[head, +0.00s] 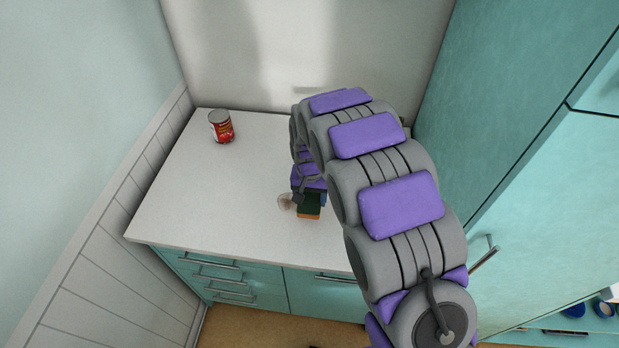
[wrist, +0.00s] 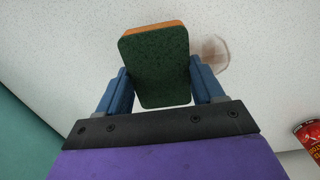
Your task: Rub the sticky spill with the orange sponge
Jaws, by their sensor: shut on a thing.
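The sponge (wrist: 155,68) is orange with a dark green scouring face, and that green face is toward the wrist camera. My gripper (wrist: 158,88) is shut on it, with one blue finger on each side. In the head view the sponge (head: 309,208) is near the front of the white counter. The spill (head: 285,201) is a small pale brownish patch just left of the sponge in the head view. In the wrist view the spill (wrist: 214,52) lies just right of the sponge, partly hidden behind a finger. I cannot tell whether the sponge touches the counter.
A red can (head: 221,127) stands at the back left of the counter (head: 200,185), and its edge shows in the wrist view (wrist: 309,140). The counter between can and spill is clear. A wall is behind, and a tall teal cabinet (head: 520,130) is on the right.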

